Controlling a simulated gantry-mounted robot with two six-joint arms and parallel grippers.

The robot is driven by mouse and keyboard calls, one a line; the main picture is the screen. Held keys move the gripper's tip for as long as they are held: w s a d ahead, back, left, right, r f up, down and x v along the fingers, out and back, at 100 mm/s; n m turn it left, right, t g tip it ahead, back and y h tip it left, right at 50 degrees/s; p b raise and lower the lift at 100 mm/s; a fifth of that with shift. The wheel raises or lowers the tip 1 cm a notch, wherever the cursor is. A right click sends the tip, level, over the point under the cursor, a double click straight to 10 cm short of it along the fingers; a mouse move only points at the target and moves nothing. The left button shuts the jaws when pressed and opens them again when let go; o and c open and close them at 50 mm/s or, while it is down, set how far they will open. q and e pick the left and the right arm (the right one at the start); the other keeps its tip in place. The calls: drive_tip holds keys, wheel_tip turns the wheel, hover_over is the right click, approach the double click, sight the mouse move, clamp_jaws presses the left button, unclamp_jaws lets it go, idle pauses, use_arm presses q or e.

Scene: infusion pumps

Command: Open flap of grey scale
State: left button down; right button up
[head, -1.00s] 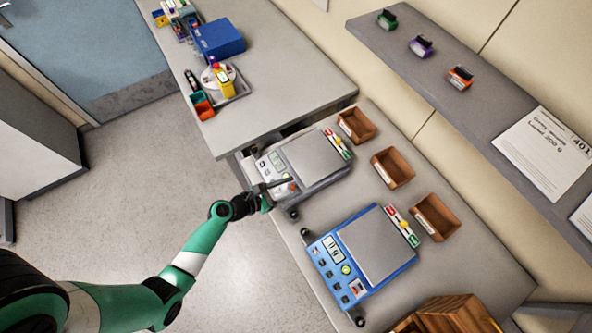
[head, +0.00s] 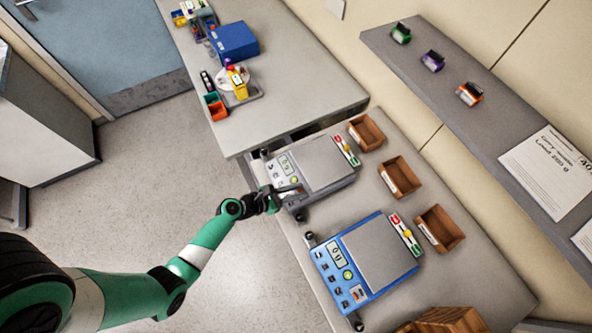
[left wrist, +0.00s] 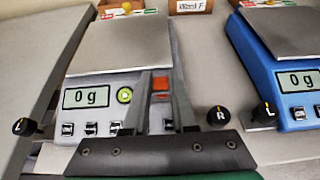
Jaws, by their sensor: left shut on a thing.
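The grey scale (head: 315,163) stands on the bench with a bare metal pan, and its display reads 0 g in the left wrist view (left wrist: 87,97). Its front panel has a round green button (left wrist: 124,95) and a small orange-red part (left wrist: 160,84) at the flap. My left gripper (head: 279,196) is at the front panel's right part. In the left wrist view its two fingers (left wrist: 160,105) stand close on either side of the flap area, shut on the flap. The fingers hide much of the flap, and I cannot tell how far it is tilted. My right gripper is not in view.
A blue scale (head: 365,262) stands close to the right of the grey one. Brown bins (head: 399,177) line the back of the bench. Black knobs (left wrist: 218,116) marked L and R sit by the scales' front corners. Open floor lies in front.

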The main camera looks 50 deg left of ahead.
sight(311, 188)
use_arm(q)
drive_tip(key=w+r+g+p, duration=0.1)
drive_tip(key=g+p, duration=0.1)
drive_tip(key=p, duration=0.5)
drive_tip(key=w+r+g+p, duration=0.1)
drive_tip(key=g+p, duration=0.2)
drive_tip(key=p, duration=0.4)
drive_tip(key=shift+w+d+r+y, duration=0.15)
drive_tip(key=shift+r+y, duration=0.05)
drive_tip(key=shift+y, duration=0.2)
drive_tip(key=shift+w+f+g+p, duration=0.2)
drive_tip(key=shift+g+p, duration=0.1)
drive_tip(key=shift+g, duration=0.2)
drive_tip(key=shift+w+d+f+g, duration=0.15)
drive_tip(key=shift+w+g, duration=0.1)
drive_tip(key=shift+g, duration=0.15)
drive_tip(key=g+b, duration=0.2)
drive_tip(key=b, duration=0.1)
drive_tip(key=w+f+g+y+b, duration=0.1)
drive_tip(key=b, duration=0.2)
drive_tip(key=shift+w+d+g, duration=0.1)
drive_tip(key=shift+w+g, duration=0.1)
drive_tip(key=shift+g, duration=0.2)
drive_tip(key=shift+w+r+g+b, duration=0.1)
drive_tip(key=shift+r+g+b, duration=0.15)
drive_tip(key=shift+g+b, duration=0.45)
drive_tip(key=shift+r, duration=0.1)
drive_tip(key=c, duration=0.7)
unclamp_jaws()
